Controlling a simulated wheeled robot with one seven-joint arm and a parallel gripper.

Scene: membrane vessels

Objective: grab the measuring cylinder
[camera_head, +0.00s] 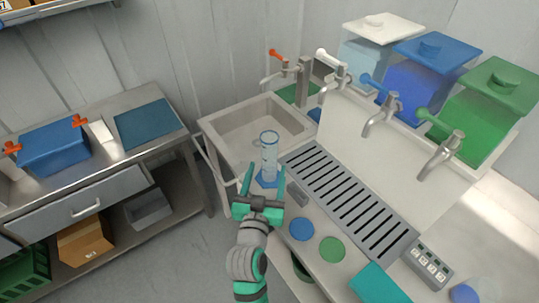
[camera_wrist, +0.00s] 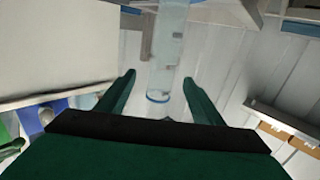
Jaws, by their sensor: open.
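The measuring cylinder (camera_head: 269,150) is clear, pale blue and upright on a blue base (camera_head: 266,181), at the counter's edge in front of the sink. My gripper (camera_head: 263,180) is open, its two green fingers pointing toward the cylinder, one on each side of its lower part in the head view. In the wrist view the cylinder (camera_wrist: 170,50) runs down from the top edge to a blue rim between the open fingers (camera_wrist: 160,80). The fingers do not touch it there. I cannot tell how deep it sits between them.
The sink (camera_head: 250,128) is behind the cylinder. A slotted drain grate (camera_head: 345,205) lies to its right, under several taps. A blue disc (camera_head: 301,229) and a green disc (camera_head: 332,249) lie on the counter. A side bench (camera_head: 90,170) with a blue box stands at left.

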